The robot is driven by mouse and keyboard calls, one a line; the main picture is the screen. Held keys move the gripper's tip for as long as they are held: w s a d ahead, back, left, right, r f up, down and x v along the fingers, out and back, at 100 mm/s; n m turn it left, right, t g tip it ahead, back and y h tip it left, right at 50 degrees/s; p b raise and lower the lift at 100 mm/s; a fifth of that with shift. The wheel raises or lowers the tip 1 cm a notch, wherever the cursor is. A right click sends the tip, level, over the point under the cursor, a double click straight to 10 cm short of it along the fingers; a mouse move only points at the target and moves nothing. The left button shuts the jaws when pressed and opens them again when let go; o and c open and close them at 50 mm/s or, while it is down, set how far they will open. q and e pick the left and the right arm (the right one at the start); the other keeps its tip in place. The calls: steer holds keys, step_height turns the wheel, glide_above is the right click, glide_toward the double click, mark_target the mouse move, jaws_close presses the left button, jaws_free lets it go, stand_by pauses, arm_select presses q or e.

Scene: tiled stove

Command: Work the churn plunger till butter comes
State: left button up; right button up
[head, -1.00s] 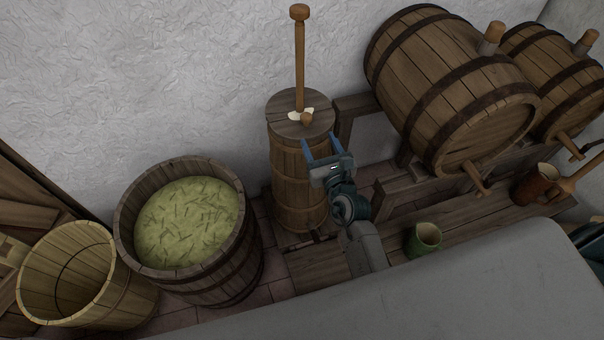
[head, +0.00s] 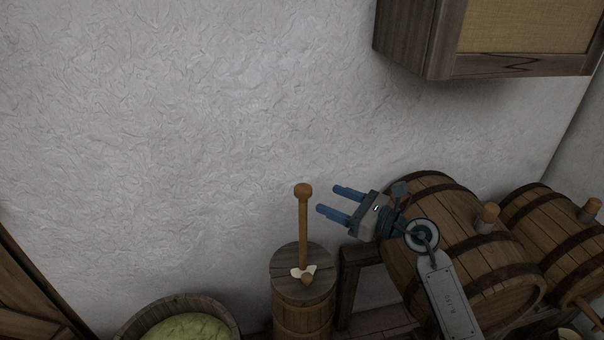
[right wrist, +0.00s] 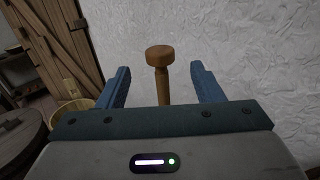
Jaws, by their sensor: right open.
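The wooden churn (head: 303,318) stands upright against the wall, its lid (head: 287,287) on. The plunger (head: 303,232) rises from the lid with a round knob on top. A pale creamy patch (head: 296,272) and a small wooden knob lie at the plunger's foot. My right gripper (head: 326,199) is open and empty, to the right of the plunger's upper part, fingers pointing left toward it. In the right wrist view the plunger's knob (right wrist: 159,56) shows ahead between the two open fingers; no contact is visible. My left gripper is not in view.
Barrels (head: 448,225) lie on a rack at the right, beside my right arm. A wall cupboard (head: 410,42) hangs at the upper right. A tub with green contents (head: 186,303) stands left of the churn. The wall space left of the plunger is free.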

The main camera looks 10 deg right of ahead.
mark_target(297, 186)
steer(key=p+x, duration=0.3)
steer(key=x, duration=0.6)
steer(key=shift+w+a, duration=0.25)
steer(key=shift+a, duration=0.05)
steer(key=shift+w+a+f, duration=0.15)
steer(key=shift+w+a, duration=0.15)
steer(key=shift+w, duration=0.05)
